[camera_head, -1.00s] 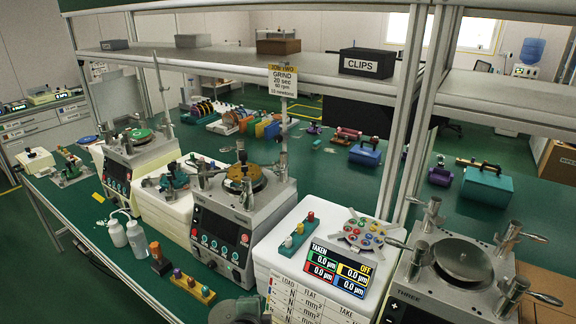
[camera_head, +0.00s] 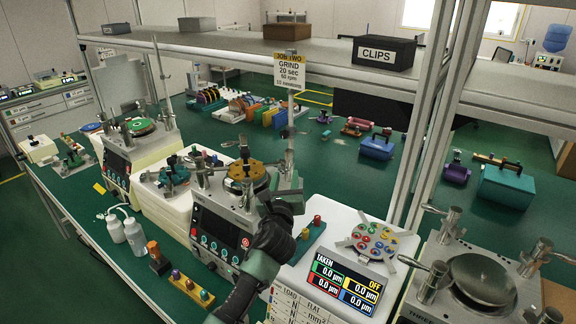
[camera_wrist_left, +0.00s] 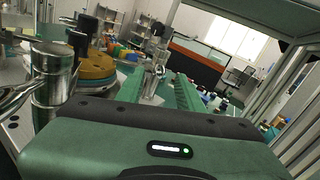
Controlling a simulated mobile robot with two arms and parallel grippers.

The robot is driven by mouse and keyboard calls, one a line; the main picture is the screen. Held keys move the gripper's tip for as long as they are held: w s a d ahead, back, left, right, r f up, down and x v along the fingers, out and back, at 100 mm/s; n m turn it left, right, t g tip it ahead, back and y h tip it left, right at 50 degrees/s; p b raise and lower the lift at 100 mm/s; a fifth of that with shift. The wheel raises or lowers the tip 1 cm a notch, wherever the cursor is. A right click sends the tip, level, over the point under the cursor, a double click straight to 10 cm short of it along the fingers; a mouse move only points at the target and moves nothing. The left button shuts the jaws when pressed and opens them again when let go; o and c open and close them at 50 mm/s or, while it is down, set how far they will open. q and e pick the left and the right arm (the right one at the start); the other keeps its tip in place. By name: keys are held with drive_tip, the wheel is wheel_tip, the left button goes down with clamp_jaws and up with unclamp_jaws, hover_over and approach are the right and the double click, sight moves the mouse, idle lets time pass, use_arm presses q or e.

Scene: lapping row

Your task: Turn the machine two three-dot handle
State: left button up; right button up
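Machine two (camera_head: 222,228) stands mid-bench, a grey lapping machine with a dark control panel and a brass-coloured disc (camera_head: 247,170) on top. Metal posts with handles stand around the disc; a left one (camera_head: 202,170) shows clearly. The right metal handle (camera_head: 290,150) rises behind my left gripper (camera_head: 288,188), which is at the machine's right edge. In the left wrist view, the green fingers are apart and that metal handle (camera_wrist_left: 152,84) shows between or just beyond them; contact cannot be told. Dot marks are too small to read. My right gripper is out of view.
A white measuring unit (camera_head: 345,275) with a colour display stands right of my left arm. Machine three (camera_head: 480,280) is farther right. The shelf (camera_head: 230,42) runs above, with a hanging job card (camera_head: 289,70). White bottles (camera_head: 125,232) stand left front.

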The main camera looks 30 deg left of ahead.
sight(288, 165)
use_arm(q)
drive_tip(key=x, duration=0.5)
drive_tip(key=shift+w+a+f, duration=0.1)
drive_tip(key=shift+w+f, duration=0.1)
drive_tip(key=shift+w, duration=0.05)
drive_tip(key=shift+w+a+r, duration=0.1)
drive_tip(key=shift+w+a, duration=0.05)
drive_tip(key=shift+w, duration=0.25)
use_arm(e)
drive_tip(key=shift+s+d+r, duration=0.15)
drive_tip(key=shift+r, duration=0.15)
use_arm(q)
drive_tip(key=c, duration=0.8)
clamp_jaws()
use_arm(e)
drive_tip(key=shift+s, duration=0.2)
